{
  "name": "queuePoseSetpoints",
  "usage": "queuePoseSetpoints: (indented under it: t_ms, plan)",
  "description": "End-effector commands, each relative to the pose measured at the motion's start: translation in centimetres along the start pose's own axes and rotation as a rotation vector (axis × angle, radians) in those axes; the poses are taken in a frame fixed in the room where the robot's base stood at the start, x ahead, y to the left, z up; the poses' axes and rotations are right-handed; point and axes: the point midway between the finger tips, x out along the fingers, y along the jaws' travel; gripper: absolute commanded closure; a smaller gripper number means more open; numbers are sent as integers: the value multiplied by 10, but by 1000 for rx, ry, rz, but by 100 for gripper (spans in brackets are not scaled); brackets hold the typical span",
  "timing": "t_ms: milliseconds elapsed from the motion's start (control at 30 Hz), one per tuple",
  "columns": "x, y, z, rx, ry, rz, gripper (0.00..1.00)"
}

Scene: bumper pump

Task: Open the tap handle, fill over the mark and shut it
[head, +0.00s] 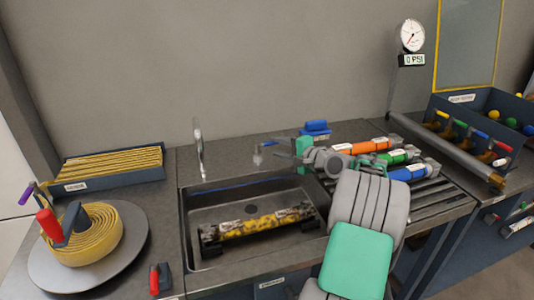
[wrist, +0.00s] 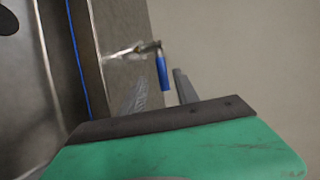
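A tap with a blue lever handle (wrist: 162,72) and a silver stem (wrist: 122,52) shows in the wrist view. In the head view a slim silver spout (head: 199,150) rises at the sink's back left. The sink (head: 191,215) has a blue line (head: 240,186) along its back wall, also in the wrist view (wrist: 78,60). I see no water in it. My gripper partly blocks the tap area in the head view.
A yellow-black cylinder (head: 250,225) lies in a cradle in the sink. Orange (head: 365,146), green and blue cylinders lie on the right rack. A blue brush (head: 315,128) is behind my gripper. A hose reel (head: 90,235) stands left. The gauge (head: 412,36) reads 0 PSI.

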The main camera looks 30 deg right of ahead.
Motion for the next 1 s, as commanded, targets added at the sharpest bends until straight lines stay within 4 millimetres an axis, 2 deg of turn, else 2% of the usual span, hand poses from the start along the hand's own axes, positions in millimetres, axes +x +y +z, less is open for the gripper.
queuePoseSetpoints:
  t_ms: [33, 133, 400, 500, 800, 1000]
  plan:
    - [-1, 1, -7, 20, 3, -19, 63]
    - [8, -2, -8, 29, 2, -30, 63]
    - [58, -3, -8, 25, 3, -26, 63]
    - [69, -4, -8, 25, 4, -26, 63]
    - [73, -4, -9, 25, 6, -25, 64]
    - [73, -4, -8, 25, 5, -25, 80]
